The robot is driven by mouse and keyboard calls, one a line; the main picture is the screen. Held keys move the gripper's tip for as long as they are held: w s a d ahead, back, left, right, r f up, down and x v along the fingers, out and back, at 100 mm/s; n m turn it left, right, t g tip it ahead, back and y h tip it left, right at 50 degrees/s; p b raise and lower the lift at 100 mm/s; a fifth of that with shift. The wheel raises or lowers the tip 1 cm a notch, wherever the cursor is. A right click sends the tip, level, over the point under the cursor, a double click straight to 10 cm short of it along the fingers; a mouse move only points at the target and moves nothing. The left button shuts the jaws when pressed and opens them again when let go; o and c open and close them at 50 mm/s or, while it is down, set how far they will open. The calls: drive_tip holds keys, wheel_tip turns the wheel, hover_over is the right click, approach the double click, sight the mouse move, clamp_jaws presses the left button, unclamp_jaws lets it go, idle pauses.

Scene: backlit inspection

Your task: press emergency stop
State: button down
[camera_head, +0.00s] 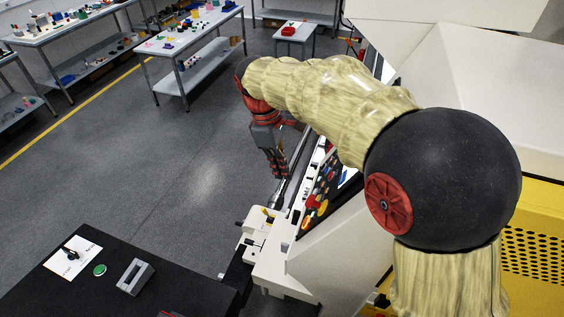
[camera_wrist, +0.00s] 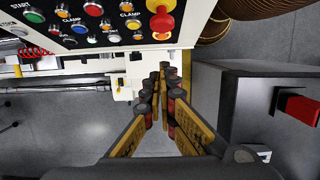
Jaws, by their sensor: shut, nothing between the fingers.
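The emergency stop is a red mushroom button (camera_wrist: 161,21) on a yellow base, at the top middle of the wrist view. It sits on the edge of a dark control panel (camera_wrist: 75,38) beside several smaller coloured buttons with labels such as START and CLAMP. My gripper (camera_wrist: 169,72) is shut and empty, its fingertips just below the button in the wrist view and apart from it. In the head view my gripper (camera_head: 278,168) points down to the left of the panel (camera_head: 324,188); I cannot pick out the emergency stop surely there.
A white machine body (camera_head: 345,245) carries the panel. A black table (camera_head: 190,290) with a white sheet (camera_head: 72,257), a green disc (camera_head: 100,270) and a grey block (camera_head: 135,277) is at lower left. Workbenches stand at the back. The grey floor (camera_head: 170,180) between is clear.

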sight(312, 202)
drive_tip(key=s+d+f, duration=0.1)
drive_tip(key=d+f, duration=0.3)
drive_tip(key=f, duration=0.2)
drive_tip(key=shift+s+d+f+p, duration=0.15)
drive_tip(key=shift+s+d+p, duration=0.05)
drive_tip(key=shift+s+p, duration=0.1)
drive_tip(key=shift+d, duration=0.1)
